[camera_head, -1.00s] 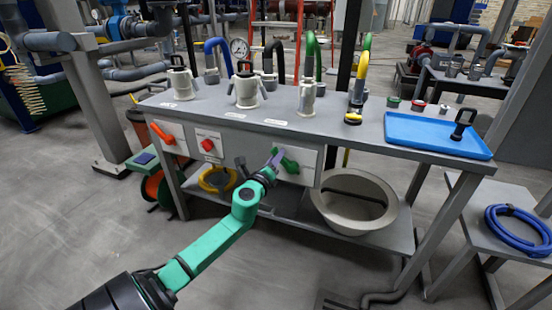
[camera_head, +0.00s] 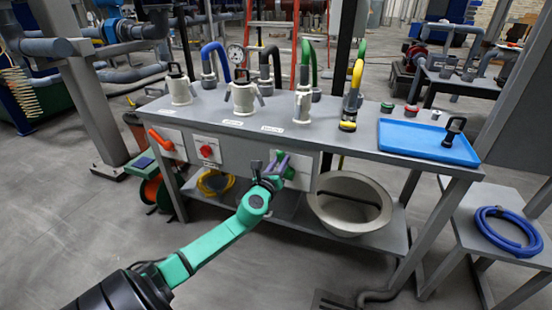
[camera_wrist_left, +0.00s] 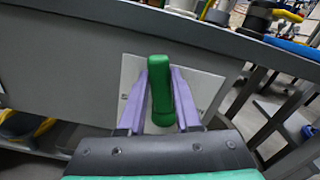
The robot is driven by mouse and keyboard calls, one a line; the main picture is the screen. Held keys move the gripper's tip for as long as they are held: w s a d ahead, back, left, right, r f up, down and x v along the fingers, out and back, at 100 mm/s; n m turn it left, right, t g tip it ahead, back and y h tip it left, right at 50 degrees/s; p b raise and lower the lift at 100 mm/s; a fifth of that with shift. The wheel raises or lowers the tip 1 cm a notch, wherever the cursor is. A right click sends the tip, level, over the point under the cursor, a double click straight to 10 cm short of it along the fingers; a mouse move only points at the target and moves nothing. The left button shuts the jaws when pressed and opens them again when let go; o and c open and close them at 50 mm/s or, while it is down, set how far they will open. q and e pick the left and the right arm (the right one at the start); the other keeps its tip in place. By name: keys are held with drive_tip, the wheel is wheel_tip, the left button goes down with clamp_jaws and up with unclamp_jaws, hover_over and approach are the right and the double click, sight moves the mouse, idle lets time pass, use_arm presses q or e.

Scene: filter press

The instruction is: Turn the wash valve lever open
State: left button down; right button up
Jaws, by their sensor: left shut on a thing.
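The green wash valve lever (camera_head: 289,173) is on a white plate on the bench's front panel, at the right end of the row of controls. It also shows in the wrist view (camera_wrist_left: 160,88), upright in that picture between two purple fingers. My left gripper (camera_head: 280,160) is shut on the lever, with one finger (camera_wrist_left: 136,102) on each side of it. The gripper hides much of the lever in the head view, so its exact angle there is hard to tell. My right gripper is not in view.
An orange lever (camera_head: 160,139) and a red knob (camera_head: 206,151) are to the left on the same panel. A grey basin (camera_head: 325,212) stands on the lower shelf. A blue tray (camera_head: 400,140) and several pale fittings are on the bench top.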

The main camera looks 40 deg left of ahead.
use_arm(q)
drive_tip(key=m+p, duration=0.1)
drive_tip(key=d+m, duration=0.1)
drive_tip(key=d+m+p, duration=0.1)
drive_tip(key=m, duration=0.1)
drive_tip(key=shift+w+r+p, duration=0.35)
drive_tip(key=d+m+p, duration=0.2)
drive_tip(key=m, duration=0.1)
drive_tip(key=w+d+f+m+p, duration=0.1)
drive_tip(key=m, duration=0.2)
drive_tip(key=d+f+m+p, duration=0.1)
drive_tip(key=m, duration=0.1)
drive_tip(key=shift+w+d, duration=0.1)
drive_tip(key=shift+w, duration=0.1)
drive_tip(key=shift+d+f+m, duration=0.25)
drive_tip(key=shift+m, duration=0.25)
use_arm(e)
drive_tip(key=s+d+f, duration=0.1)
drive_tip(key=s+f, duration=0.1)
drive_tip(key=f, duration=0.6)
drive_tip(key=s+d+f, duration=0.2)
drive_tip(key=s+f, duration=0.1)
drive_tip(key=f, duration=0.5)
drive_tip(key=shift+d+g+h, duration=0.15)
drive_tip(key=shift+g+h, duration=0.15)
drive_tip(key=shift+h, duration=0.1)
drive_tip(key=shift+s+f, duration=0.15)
